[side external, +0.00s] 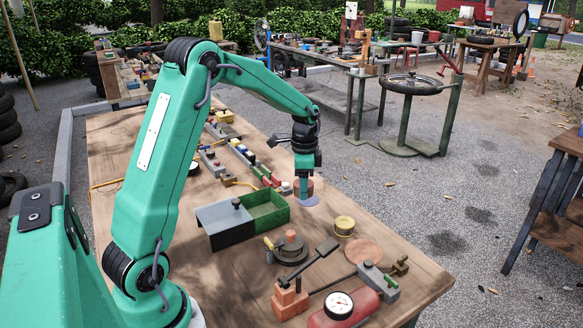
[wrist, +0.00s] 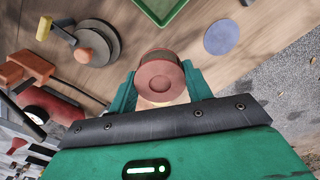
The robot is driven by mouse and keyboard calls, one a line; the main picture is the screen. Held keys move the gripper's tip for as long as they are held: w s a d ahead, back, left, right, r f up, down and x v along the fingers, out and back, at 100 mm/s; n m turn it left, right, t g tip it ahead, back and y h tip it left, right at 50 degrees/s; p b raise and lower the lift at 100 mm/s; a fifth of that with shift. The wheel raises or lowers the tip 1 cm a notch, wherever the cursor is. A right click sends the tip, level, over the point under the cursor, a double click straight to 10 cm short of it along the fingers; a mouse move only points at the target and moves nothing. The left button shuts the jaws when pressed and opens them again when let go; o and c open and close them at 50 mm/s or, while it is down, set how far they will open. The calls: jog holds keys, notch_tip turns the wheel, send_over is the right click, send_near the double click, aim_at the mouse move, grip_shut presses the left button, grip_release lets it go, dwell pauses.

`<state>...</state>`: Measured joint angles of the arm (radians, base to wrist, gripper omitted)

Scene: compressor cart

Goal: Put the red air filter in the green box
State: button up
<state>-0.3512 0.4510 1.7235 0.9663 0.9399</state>
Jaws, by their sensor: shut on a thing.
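The red air filter (wrist: 162,82) is a short round drum with a dark band. My gripper (wrist: 158,92) is shut on it, one green finger on each side. In the side view the filter (side external: 309,188) is partly hidden behind my gripper (side external: 303,190), near the bench's right edge; its exact height is unclear. The open green box (side external: 266,222) is on the bench, left of the gripper in the side view. Its edge (wrist: 170,17) shows at the top of the wrist view, apart from the filter.
A grey-and-black box (side external: 228,232) adjoins the green box. A blue-violet disc (side external: 309,202) lies flat close to the gripper. A yellow round tin (side external: 344,225), a wooden disc (side external: 363,251) and a red gauge tank (side external: 340,311) are nearer the camera. Several small parts line the bench behind.

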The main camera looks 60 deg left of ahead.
jog(key=s+a, duration=0.8)
jog(key=a, duration=0.1)
jog(key=shift+s+d+f, duration=0.1)
jog(key=shift+f, duration=3.15)
jog(key=shift+f, duration=0.1)
jog(key=shift+f, duration=1.8)
jog(key=shift+f, duration=0.1)
jog(key=o, duration=1)
jog(key=shift+c, duration=0.2)
